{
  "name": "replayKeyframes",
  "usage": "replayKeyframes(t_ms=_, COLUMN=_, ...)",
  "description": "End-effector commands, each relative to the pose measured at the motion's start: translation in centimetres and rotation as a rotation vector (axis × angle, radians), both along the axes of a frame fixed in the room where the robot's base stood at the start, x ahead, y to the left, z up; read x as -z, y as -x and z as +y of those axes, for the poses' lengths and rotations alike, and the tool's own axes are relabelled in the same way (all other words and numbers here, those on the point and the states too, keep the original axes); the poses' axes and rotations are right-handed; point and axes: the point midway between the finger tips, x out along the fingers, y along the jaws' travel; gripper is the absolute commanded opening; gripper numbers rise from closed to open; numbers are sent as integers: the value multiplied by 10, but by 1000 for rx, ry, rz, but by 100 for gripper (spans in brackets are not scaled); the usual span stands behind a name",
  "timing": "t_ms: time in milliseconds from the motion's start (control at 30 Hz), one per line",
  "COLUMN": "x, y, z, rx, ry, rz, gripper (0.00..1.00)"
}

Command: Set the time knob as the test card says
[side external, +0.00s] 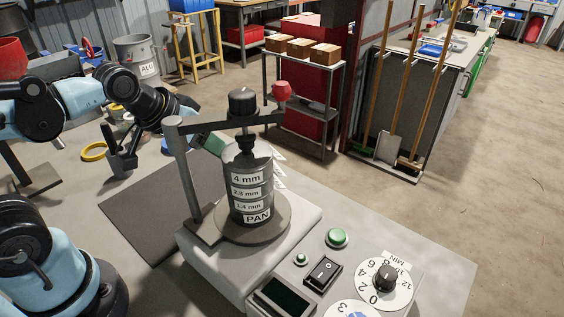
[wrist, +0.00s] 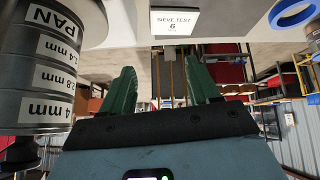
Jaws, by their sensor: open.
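The time knob (side external: 386,276) is a black knob on a white dial marked with numbers and MIN, at the right front of the sieve shaker panel. Its exact pointer setting is too small to read. The test card (wrist: 173,19) stands at the top of the wrist view and reads SIEVE TEST 6, with smaller unclear print below. My gripper (wrist: 163,85) is open and empty, with its green fingers apart. It is far from the knob, behind and left of the sieve stack in the side view, where its fingers are hard to make out.
The sieve stack (side external: 249,185) is clamped under a bar with a red knob (side external: 282,90) and stands close beside my gripper. The panel has a green button (side external: 337,238), a black rocker switch (side external: 323,272), a dark display (side external: 284,296) and a second dial (side external: 352,309), cut off below.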

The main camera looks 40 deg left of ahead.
Motion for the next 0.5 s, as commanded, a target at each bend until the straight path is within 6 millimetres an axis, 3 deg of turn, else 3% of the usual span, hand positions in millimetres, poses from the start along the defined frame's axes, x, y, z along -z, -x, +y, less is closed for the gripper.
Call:
replayKeyframes(t_ms=233, x=-36, y=-75, z=-14, rx=-317, ry=277, rz=-47, gripper=56)
replayKeyframes(t_ms=433, x=-49, y=-140, z=-31, rx=-576, ry=528, rz=-71, gripper=56)
replayKeyframes(t_ms=500, x=-50, y=-160, z=-46, rx=-640, ry=598, rz=-51, gripper=56)
